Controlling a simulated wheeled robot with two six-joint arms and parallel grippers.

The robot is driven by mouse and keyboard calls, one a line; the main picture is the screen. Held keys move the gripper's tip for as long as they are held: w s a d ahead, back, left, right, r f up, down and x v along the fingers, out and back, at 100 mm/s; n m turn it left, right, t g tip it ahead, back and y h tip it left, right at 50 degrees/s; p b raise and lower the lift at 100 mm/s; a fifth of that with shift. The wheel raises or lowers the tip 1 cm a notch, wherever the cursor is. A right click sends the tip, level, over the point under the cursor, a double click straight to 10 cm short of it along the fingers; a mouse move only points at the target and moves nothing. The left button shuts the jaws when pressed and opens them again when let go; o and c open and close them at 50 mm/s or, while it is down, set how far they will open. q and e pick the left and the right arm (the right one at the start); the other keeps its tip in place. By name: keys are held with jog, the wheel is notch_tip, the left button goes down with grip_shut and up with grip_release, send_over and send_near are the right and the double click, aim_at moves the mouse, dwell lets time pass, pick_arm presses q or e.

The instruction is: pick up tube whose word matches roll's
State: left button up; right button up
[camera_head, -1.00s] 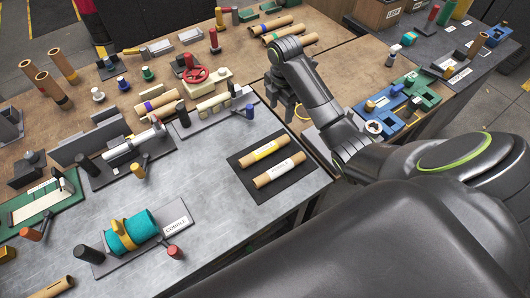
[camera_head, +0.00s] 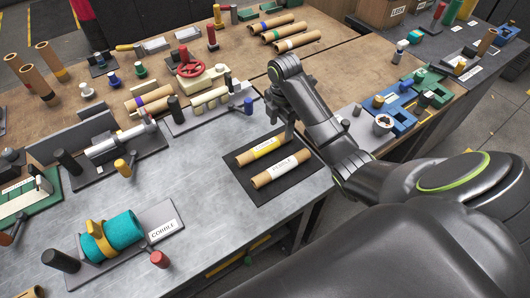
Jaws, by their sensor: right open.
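A teal felt roll (camera_head: 124,232) with a yellow strap lies on a grey plate at the lower left. Its white label (camera_head: 163,230) seems to read "CORRIE" or "COBBLE"; I cannot tell which. Two cardboard tubes lie side by side on a black mat (camera_head: 240,183): one with a yellow band (camera_head: 246,156) and one with a white band (camera_head: 268,175). The words on their bands are too small to read surely. My right gripper (camera_head: 288,136) is open and empty, just above and beside the far right ends of the tubes. My left gripper is out of view.
A fixture with a red handwheel (camera_head: 191,68) and a grey rack (camera_head: 210,106) stand behind the mat. Blue trays (camera_head: 393,107) lie to the right. More tubes (camera_head: 290,39) lie at the back.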

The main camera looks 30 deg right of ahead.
aim_at(281, 136)
jog(key=shift+f+b, duration=0.55)
jog(key=shift+f, duration=0.15)
jog(key=shift+s+f, duration=0.1)
jog(key=shift+f, duration=1.8)
grip_shut()
